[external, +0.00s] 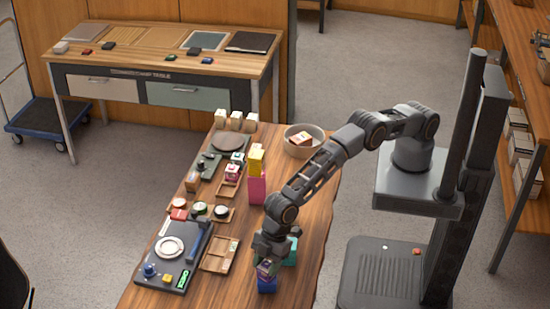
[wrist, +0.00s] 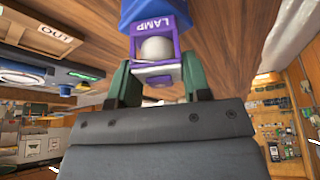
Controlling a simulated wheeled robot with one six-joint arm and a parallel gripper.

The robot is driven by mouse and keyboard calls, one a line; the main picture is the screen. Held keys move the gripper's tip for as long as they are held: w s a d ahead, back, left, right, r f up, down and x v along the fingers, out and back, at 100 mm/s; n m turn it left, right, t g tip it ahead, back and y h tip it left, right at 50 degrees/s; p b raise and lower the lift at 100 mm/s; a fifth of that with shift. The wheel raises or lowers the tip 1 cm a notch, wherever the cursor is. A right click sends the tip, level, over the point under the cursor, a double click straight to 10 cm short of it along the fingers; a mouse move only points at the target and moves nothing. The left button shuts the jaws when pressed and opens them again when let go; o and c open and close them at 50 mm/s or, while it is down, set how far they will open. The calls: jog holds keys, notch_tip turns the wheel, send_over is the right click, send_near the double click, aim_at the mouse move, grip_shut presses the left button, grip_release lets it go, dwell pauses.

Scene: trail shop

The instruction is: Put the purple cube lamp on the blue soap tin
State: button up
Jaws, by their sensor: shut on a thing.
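The purple cube lamp (external: 265,268) is held at the near end of the wooden table. In the wrist view the lamp (wrist: 182,43) shows its LAMP label and a pale round bulb. My gripper (external: 268,257) is shut on it, with a green finger on each side in the wrist view (wrist: 158,80). The blue soap tin (external: 267,286) is directly below the lamp. In the wrist view the tin (wrist: 150,10) appears just beyond the lamp. The lamp looks to be at the tin's top, but I cannot tell whether its weight rests there.
A teal block (external: 292,251) stands close beside my gripper. A wooden divided tray (external: 220,254) and a dark board (external: 170,262) with small items lie to the left. A pink block with a yellow one (external: 256,175) stands farther back. A bowl (external: 304,141) is at the far end.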

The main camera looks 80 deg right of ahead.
jog(key=shift+f+b, duration=0.25)
jog(key=shift+b, duration=0.1)
jog(key=o, duration=1)
jog(key=shift+r, duration=0.1)
jog(key=shift+c, duration=0.2)
